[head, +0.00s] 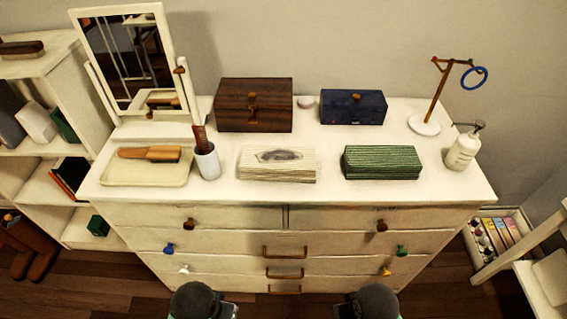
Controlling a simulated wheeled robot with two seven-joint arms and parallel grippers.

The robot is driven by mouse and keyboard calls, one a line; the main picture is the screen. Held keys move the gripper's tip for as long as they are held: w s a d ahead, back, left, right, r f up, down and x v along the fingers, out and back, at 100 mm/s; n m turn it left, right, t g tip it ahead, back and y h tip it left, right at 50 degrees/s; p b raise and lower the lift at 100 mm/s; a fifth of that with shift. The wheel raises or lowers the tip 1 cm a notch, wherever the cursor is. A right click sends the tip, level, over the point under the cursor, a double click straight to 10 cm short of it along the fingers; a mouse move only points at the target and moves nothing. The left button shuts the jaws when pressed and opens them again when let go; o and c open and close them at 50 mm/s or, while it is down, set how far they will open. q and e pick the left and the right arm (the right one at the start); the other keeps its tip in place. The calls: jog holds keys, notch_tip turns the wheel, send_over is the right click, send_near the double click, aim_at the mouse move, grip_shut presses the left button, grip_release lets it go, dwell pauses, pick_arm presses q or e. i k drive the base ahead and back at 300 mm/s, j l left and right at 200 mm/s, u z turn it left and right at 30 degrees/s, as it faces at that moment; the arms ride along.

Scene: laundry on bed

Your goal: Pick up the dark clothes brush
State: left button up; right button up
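A dark brown, long, low object (20,47) that looks like a clothes brush lies on top of the white shelf unit at the far left; the picture's left edge may cut it off. Another brush (150,154), dark at one end and orange-tan at the other, lies in a cream tray (120,180) on the left of the dresser. A dark brown handle (200,137) stands in a white cup (208,163) beside the tray. Dark rounded parts of my two arms show at the bottom edge, in front of the dresser. No gripper fingers are visible.
Knobs and handles project in front.

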aim_at(24, 50)
jog(key=u, duration=1.4)
